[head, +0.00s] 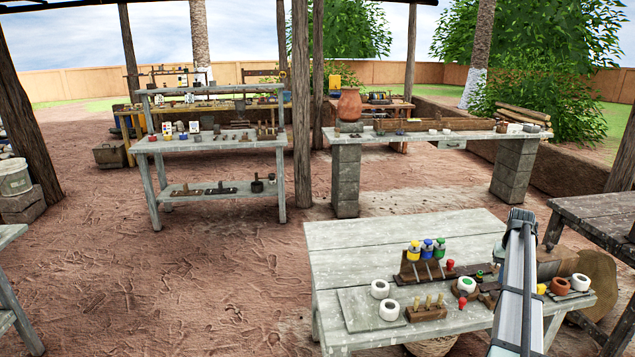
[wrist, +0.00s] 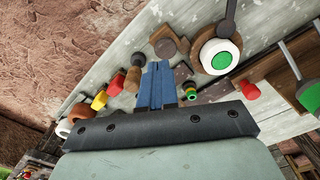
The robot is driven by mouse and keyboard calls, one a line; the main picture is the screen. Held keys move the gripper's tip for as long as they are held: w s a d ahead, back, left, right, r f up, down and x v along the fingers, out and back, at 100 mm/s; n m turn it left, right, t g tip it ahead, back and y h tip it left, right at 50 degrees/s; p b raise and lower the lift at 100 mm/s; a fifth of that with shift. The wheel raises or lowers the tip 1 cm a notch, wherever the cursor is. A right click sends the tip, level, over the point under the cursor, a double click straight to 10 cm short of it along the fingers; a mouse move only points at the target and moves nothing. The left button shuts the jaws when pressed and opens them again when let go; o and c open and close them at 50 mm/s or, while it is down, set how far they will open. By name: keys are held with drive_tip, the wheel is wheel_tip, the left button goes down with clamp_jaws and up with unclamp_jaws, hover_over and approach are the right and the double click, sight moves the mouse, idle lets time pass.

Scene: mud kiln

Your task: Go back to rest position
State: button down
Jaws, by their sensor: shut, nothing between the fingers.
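My gripper (wrist: 157,84) shows in the wrist view, its two blue fingers together with nothing between them. The fingers are over the weathered grey workbench (head: 400,235), among small items on its top. I cannot tell whether the fingers touch anything. In the head view my arm (head: 516,285) stands over the right part of the bench, and the fingers cannot be made out there.
The bench bears a wooden rack (head: 428,269) with coloured-top tools, white rings (head: 389,310) and a peg block (head: 426,312). A dark table (head: 600,215) stands close on the right. A shelf table (head: 215,143) and a block-legged bench (head: 440,135) stand behind.

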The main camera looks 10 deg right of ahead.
drive_tip(key=s+d+f+m+t+h, duration=0.15)
drive_tip(key=s+d+f+m, duration=0.25)
drive_tip(key=s+d+f, duration=0.55)
drive_tip(key=s+a+f+m, duration=0.1)
drive_tip(key=s+a+f, duration=0.1)
drive_tip(key=a+f, duration=0.35)
drive_tip(key=s+a+f+n+g+y, duration=0.1)
drive_tip(key=s+a+f+n, duration=0.1)
drive_tip(key=a+f, duration=0.7)
drive_tip(key=s+a+f+n+g+y, duration=0.15)
drive_tip(key=a+f, duration=0.45)
drive_tip(key=a, duration=0.7)
drive_tip(key=s+a+f+n+g, duration=0.1)
drive_tip(key=s+a+f+n, duration=0.1)
drive_tip(key=a+f, duration=0.75)
drive_tip(key=s+a+f+n+g, duration=0.1)
drive_tip(key=s+a+f, duration=0.1)
drive_tip(key=s+a, duration=0.55)
drive_tip(key=s+a+f+n+g, duration=0.15)
drive_tip(key=s+a, duration=0.35)
drive_tip(key=a, duration=0.5)
drive_tip(key=s+a+n+g, duration=0.1)
drive_tip(key=s+a, duration=0.3)
drive_tip(key=s, duration=0.4)
drive_tip(key=s+a+f+n+g, duration=0.1)
drive_tip(key=s+a+n, duration=0.1)
drive_tip(key=s+a, duration=0.2)
drive_tip(key=s, duration=0.3)
drive_tip(key=shift+s+h, duration=0.4)
drive_tip(key=shift+g, duration=0.25)
